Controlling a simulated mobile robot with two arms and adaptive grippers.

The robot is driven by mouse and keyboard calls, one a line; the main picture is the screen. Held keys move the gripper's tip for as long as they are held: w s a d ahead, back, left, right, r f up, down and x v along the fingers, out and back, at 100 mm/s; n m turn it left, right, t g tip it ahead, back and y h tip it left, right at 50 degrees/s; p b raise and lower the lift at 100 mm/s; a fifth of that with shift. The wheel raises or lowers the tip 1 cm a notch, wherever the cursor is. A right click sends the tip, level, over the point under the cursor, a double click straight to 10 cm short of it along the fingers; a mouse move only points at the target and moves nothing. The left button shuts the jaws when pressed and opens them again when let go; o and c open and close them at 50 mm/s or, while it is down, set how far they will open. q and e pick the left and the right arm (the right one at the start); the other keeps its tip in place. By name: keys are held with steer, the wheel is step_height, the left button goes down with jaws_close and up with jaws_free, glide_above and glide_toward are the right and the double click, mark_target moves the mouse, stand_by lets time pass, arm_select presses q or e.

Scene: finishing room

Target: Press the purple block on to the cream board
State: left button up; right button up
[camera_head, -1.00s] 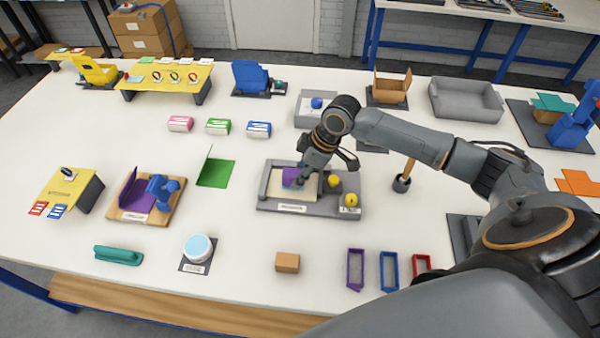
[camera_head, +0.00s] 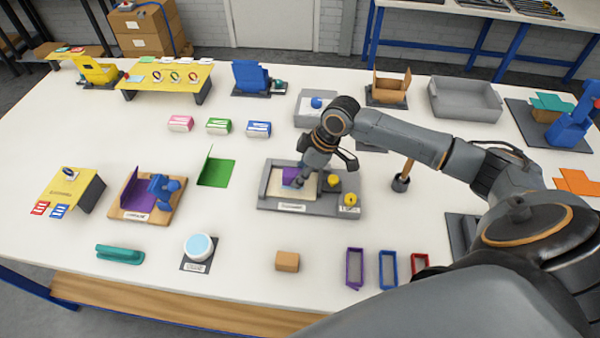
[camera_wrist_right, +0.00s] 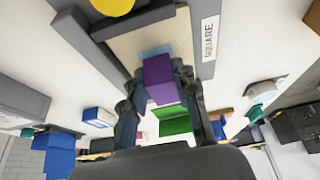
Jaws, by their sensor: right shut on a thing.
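The cream board (camera_head: 276,188) lies in a grey fixture (camera_head: 268,205) near the middle of the table. It also shows in the right wrist view (camera_wrist_right: 125,48), with a light blue patch on it beside the block. My right gripper (camera_head: 300,182) points down over the board. In the right wrist view my right gripper (camera_wrist_right: 158,82) is shut on the purple block (camera_wrist_right: 160,84), with a finger on either side. The purple block (camera_head: 289,176) is at the board. Whether its underside touches the board I cannot tell. My left gripper is not in view.
The fixture carries yellow knobs (camera_head: 350,199) at its right end. A green folded sheet (camera_head: 215,173) stands to its left and a wooden-handled tool (camera_head: 403,180) to its right. A brown block (camera_head: 287,261) lies in front. The table between these is clear.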

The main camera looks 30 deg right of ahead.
steer(key=shift+s+f, duration=0.1)
steer(key=shift+f, duration=0.45)
stand_by(0.8)
steer(key=shift+r, duration=0.1)
stand_by(0.5)
steer(key=o, duration=0.8)
steer(key=o, duration=0.3)
steer(key=shift+r, duration=0.1)
steer(key=shift+o, duration=0.2)
steer(key=shift+r, duration=0.15)
steer(key=shift+r+p, duration=3.9)
steer(key=shift+p, duration=0.4)
